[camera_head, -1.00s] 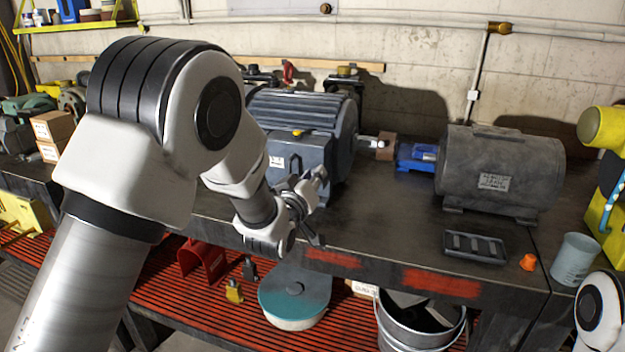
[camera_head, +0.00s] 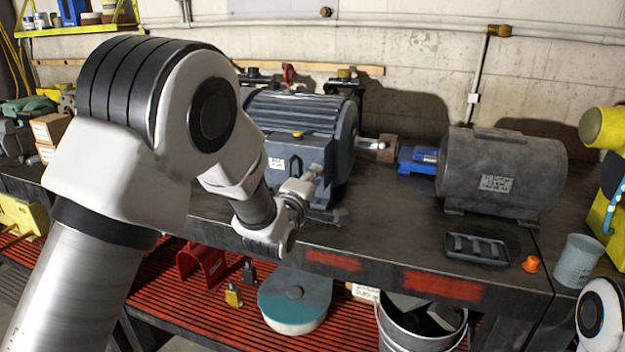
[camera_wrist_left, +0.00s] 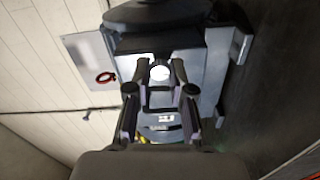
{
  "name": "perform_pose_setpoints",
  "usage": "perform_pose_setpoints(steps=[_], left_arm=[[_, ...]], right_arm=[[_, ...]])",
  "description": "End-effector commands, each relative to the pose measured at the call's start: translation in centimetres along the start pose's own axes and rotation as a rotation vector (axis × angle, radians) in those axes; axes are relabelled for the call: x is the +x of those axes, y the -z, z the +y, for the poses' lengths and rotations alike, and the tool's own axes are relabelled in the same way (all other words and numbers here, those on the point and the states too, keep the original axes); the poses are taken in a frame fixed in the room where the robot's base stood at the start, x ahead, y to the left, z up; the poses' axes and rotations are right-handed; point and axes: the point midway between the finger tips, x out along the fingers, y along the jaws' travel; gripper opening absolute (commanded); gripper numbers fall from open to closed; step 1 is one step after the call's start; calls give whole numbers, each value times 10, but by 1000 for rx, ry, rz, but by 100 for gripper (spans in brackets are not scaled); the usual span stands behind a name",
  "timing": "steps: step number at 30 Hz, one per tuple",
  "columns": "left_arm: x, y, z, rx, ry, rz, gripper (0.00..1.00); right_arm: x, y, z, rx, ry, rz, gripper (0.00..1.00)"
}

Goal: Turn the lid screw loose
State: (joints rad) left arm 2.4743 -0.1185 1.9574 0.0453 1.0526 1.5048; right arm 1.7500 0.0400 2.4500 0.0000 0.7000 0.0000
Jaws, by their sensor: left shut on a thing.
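The blue-grey motor (camera_head: 312,115) stands on the bench, its terminal box (camera_head: 278,148) facing me with a tag on its front. My left gripper (camera_head: 315,178) is in front of this box, and its arm covers part of it. In the left wrist view my left gripper (camera_wrist_left: 160,74) points at the face of the box (camera_wrist_left: 200,62). Its fingertips are closed around a pale round screw head (camera_wrist_left: 160,72) on the lid. How far the screw stands out is not clear. My right gripper is outside the views.
A grey motor (camera_head: 500,175) stands to the right, with a blue part (camera_head: 417,158) beside it. A black tray (camera_head: 476,249), an orange cap (camera_head: 531,264) and a grey cup (camera_head: 576,262) are near the front edge. The bench between is clear.

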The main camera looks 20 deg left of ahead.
Motion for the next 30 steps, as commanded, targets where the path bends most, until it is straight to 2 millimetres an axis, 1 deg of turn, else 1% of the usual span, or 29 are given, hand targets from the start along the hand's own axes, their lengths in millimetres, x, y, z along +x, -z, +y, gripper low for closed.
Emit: perform_pose_setpoints(steps=[1, 6, 11, 26, 27, 28, 29, 30], left_arm=[[1, 0, 5, -30, -12, 0, 0], [1, 0, 5, -118, -12, 0, 0], [1, 0, 6, -167, -13, 0, 0], [2, 0, 6, -188, -14, -1, 0], [2, 0, 6, -188, -14, -1, 28], [1, 0, 6, -188, -14, -1, 39], [1, 0, 6, -188, -13, -1, 47], [1, 0, 6, -188, -12, -1, 47]], right_arm=[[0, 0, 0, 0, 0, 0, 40], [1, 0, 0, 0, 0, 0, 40], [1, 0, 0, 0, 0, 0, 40], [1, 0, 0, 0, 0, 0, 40], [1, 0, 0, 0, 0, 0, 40], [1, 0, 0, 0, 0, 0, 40], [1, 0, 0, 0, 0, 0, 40], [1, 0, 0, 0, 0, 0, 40]])
